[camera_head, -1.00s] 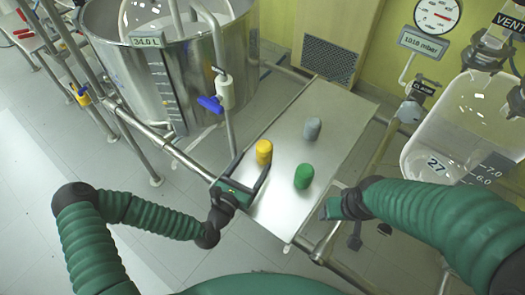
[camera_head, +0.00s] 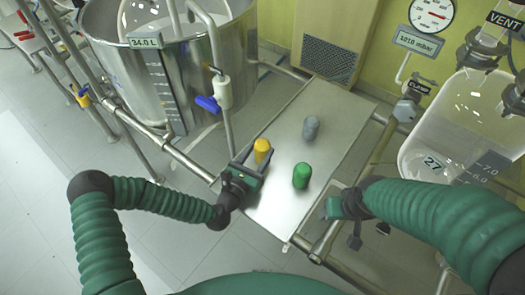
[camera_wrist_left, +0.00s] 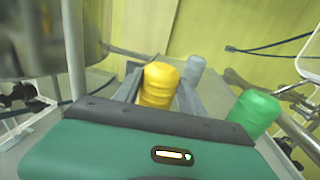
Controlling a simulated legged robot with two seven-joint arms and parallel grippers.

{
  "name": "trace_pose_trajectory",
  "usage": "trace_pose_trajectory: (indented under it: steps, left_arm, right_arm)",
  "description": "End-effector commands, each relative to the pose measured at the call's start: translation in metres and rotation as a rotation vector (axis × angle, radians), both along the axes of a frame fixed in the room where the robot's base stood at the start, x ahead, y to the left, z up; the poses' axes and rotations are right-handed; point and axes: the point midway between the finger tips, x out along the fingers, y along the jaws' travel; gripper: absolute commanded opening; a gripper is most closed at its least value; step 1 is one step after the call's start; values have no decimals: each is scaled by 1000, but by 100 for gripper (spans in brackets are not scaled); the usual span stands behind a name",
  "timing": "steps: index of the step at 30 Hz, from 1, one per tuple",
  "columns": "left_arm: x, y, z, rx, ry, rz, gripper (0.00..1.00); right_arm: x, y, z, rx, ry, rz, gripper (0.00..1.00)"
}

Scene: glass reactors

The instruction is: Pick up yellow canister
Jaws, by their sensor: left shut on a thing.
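The yellow canister (camera_head: 262,150) stands upright on the metal table (camera_head: 330,110), near its left edge. My left gripper (camera_head: 257,157) is shut on it, with a finger on either side. In the left wrist view the yellow canister (camera_wrist_left: 159,84) sits between the two grey fingers (camera_wrist_left: 160,92). Its lower part is hidden behind the gripper body. I cannot tell a gap between canister and table. My right gripper (camera_head: 330,208) is beside the table's right edge, apart from the canisters; its fingers are not clear.
A green canister (camera_head: 301,176) stands to the right of the yellow one, and a grey canister (camera_head: 311,128) stands farther back. A steel vessel (camera_head: 130,75) with a blue-handled valve (camera_head: 208,103) is at the left. A glass reactor (camera_head: 450,130) is at the right.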

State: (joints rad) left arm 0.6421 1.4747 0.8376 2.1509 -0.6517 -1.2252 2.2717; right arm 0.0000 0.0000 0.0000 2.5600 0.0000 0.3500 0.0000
Motion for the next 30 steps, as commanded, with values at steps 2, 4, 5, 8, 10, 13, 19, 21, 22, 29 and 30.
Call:
trace_pose_trajectory:
  steps: [2, 4, 5, 8, 10, 13, 19, 21, 22, 29, 30]
  left_arm:
    - [0, 0, -1, 1, 2, -1, 7]
    - [0, 0, -1, 0, 1, -1, 5]
    - [0, 0, -1, 0, 1, -1, 5]
    - [0, 0, -1, 1, 2, -1, 5]
    - [0, 0, 0, 1, 2, -1, 5]
    - [0, 0, 6, 0, 1, -1, 5]
    - [0, 0, 29, 0, 1, 1, 5]
    - [-2, 1, 38, 1, 0, 0, 5]
    - [-7, 5, 36, 0, 3, 1, 5]
    - [-56, 38, 40, 0, 4, 3, 5]
    - [-66, 44, 41, -1, 5, 4, 5]
  right_arm:
    - [0, 0, 0, 0, 0, 0, 67]
    - [0, 0, 0, 0, 0, 0, 67]
    - [0, 0, 0, 0, 0, 0, 67]
    - [0, 0, 0, 0, 0, 0, 67]
    - [0, 0, 0, 0, 0, 0, 67]
    - [0, 0, 1, 0, 0, 0, 67]
    - [0, 0, 6, 0, 0, 0, 67]
    - [0, 0, 8, 0, 0, 0, 67]
    - [0, 0, 7, 0, 0, 0, 67]
    - [0, 0, 7, 0, 0, 0, 67]
    - [0, 0, 6, 0, 0, 0, 67]
